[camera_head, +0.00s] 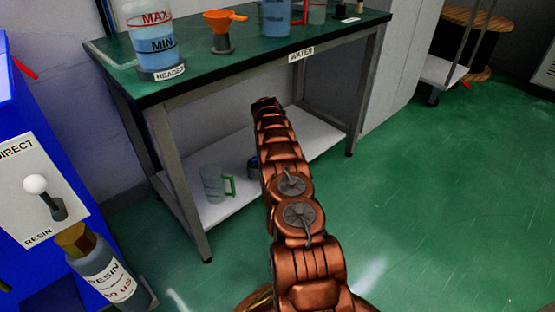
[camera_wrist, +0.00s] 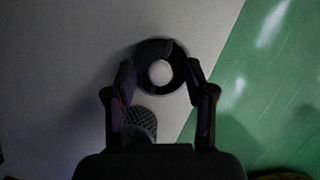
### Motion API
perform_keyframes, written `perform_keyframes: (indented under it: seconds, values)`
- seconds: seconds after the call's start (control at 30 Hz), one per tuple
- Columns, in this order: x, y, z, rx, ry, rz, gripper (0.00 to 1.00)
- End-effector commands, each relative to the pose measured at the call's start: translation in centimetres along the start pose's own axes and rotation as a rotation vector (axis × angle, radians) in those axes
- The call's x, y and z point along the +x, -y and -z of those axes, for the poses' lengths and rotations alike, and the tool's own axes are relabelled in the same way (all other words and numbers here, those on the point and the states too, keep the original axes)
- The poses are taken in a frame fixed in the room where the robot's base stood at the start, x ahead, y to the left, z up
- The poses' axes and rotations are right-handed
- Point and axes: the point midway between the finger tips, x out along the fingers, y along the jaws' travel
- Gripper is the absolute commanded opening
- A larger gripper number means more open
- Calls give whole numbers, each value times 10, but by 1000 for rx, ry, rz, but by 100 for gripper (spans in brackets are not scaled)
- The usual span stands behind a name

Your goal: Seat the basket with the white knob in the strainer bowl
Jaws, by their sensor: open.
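In the wrist view, a round white knob (camera_wrist: 160,72) sits in the middle of a dark round piece (camera_wrist: 151,48) on a pale surface. A dark mesh cylinder (camera_wrist: 142,119) lies below and left of it, partly hidden by my gripper. I cannot tell whether the mesh and the knobbed piece are one object. My gripper (camera_wrist: 161,78) is open, with a finger on each side of the knobbed piece; contact is unclear. In the head view, a small dark bluish shape (camera_head: 253,164) shows beside my arm on the lower shelf, mostly hidden. I cannot identify the strainer bowl.
The bench (camera_head: 230,77) carries a header vessel (camera_head: 153,35), an orange funnel (camera_head: 222,18) and other containers. A clear jug (camera_head: 212,184) with a green handle stands on the white lower shelf (camera_head: 305,150). A blue machine and resin bottle (camera_head: 98,262) are left. Green floor is open right.

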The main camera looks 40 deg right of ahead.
Motion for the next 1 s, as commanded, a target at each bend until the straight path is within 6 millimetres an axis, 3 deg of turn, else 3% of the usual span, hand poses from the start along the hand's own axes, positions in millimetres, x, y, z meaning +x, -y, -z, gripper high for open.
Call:
perform_keyframes:
  seconds: [0.13, 0.47, 1.0]
  values:
    - [11, 0, 0, 0, 1, 0, 54]
    - [12, 0, -1, -1, 0, 1, 53]
    - [13, 0, 0, -1, 0, 1, 0]
